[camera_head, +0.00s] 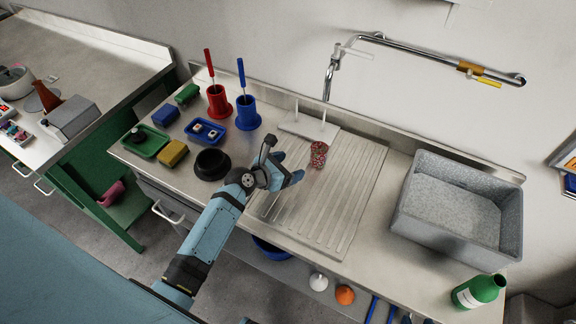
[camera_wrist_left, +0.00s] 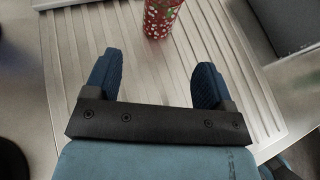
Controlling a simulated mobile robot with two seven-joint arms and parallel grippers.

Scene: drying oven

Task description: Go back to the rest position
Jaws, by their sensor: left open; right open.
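My left gripper (camera_head: 289,168) hangs over the ribbed drainboard (camera_head: 345,205), with its arm reaching up from the bottom left. In the left wrist view its two blue fingers (camera_wrist_left: 159,60) are wide apart, with nothing between them. A red, patterned can-like object (camera_head: 318,155) stands on the drainboard just beyond the fingertips. It also shows at the top of the left wrist view (camera_wrist_left: 161,15), apart from the fingers. My right gripper is in neither view.
A black bowl (camera_head: 211,164) sits left of my left gripper. Behind are red (camera_head: 218,103) and blue (camera_head: 247,114) holders with upright tools. A grey basin (camera_head: 403,222) and a green bottle (camera_head: 478,291) stand to the right. A chrome tap (camera_head: 332,72) rises behind.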

